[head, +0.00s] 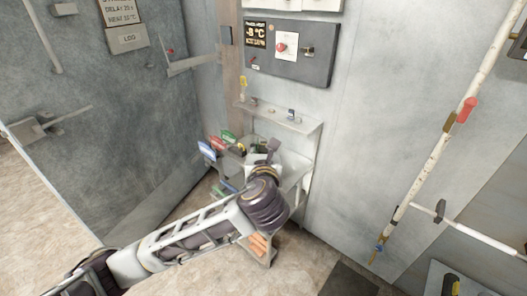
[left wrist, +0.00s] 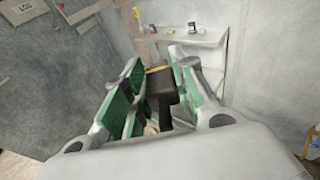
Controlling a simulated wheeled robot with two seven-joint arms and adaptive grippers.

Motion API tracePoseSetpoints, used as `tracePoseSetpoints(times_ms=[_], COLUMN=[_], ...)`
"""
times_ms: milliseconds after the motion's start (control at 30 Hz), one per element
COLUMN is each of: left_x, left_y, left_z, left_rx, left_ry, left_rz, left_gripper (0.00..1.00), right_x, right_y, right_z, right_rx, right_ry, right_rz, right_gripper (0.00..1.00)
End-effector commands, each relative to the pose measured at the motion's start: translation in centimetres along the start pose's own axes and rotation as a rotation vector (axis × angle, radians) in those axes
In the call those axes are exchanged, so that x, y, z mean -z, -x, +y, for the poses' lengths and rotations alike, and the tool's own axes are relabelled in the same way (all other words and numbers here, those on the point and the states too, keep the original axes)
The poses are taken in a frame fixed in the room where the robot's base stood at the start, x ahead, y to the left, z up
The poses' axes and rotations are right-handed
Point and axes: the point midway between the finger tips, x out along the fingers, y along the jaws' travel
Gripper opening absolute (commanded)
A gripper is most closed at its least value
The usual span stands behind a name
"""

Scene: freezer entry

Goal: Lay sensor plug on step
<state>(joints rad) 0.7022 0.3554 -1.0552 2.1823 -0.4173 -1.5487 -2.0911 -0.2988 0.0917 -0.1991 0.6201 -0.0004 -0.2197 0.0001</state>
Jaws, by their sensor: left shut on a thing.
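My left gripper (head: 262,153) is in front of a pale stepped stand (head: 300,126) against the wall in the head view. In the left wrist view, the green-padded fingers of the left gripper (left wrist: 160,92) are shut on a dark block-shaped piece with a yellow edge, which I take as the sensor plug (left wrist: 164,88). The stand's upper ledge (left wrist: 208,40) shows beyond the fingers. The arm hides much of the stand's middle level in the head view. My right gripper is not in view.
Blue, green and red-marked items (head: 207,149) sit left of the gripper. A control panel (head: 289,52) hangs above. A large grey door (head: 115,110) stands left, and a pale pole (head: 432,160) with a red piece right.

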Motion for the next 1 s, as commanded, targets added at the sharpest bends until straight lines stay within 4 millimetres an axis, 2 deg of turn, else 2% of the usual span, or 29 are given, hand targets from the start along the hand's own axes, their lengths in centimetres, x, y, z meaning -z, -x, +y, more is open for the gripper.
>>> tracePoseSetpoints(times_ms=[267, 633, 1000], left_x=[0.0, 0.3, 1.2], left_y=[0.0, -0.1, 0.0], left_z=[0.0, 0.3, 0.7], left_rx=[0.0, 0.036, 0.145], left_ry=[0.0, -0.009, -0.032], left_rz=[-0.001, 0.0, -0.001], left_gripper=[0.0, 0.0, 0.0], right_x=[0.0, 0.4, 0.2], right_y=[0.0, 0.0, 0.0], right_z=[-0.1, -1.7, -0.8], right_rx=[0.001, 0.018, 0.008], right_ry=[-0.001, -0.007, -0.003], right_rz=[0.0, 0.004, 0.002], right_gripper=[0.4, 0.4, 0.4])
